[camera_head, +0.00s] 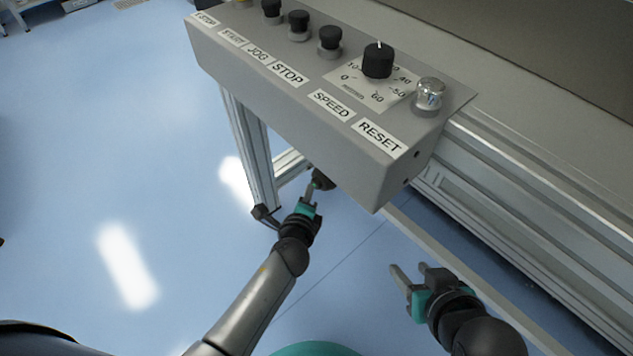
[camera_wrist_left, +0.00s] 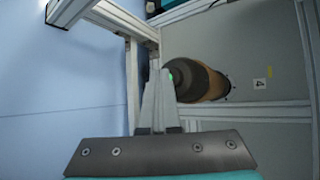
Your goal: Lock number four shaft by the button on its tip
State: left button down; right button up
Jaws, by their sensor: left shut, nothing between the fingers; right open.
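The number four shaft (camera_wrist_left: 208,83) shows in the left wrist view as a dark round end with a brown roll behind it, beside a label "4" (camera_wrist_left: 269,71). A small green spot (camera_wrist_left: 171,78) glows on its tip. My left gripper (camera_wrist_left: 160,75) is shut and empty, its fingertips at the shaft's tip by the green spot; I cannot tell whether they touch. In the head view, my left gripper (camera_head: 311,187) is below the control box, by the dark shaft end (camera_head: 322,178), most of which is hidden. My right gripper (camera_head: 408,271) is open and empty at lower right.
A grey control box (camera_head: 290,100) with labelled knobs and buttons overhangs my left gripper. A metal frame post (camera_head: 250,145) stands left of it, and long metal rails (camera_head: 530,200) run along the right. The blue floor (camera_head: 90,170) at left is clear.

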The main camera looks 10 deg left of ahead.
pick_arm(q)
jog(key=s+a, duration=0.3)
jog(key=s, duration=0.1)
jog(key=shift+s+a+p, duration=0.4)
jog(key=shift+p, duration=0.05)
dwell(0.3)
jog(key=shift+a, duration=0.1)
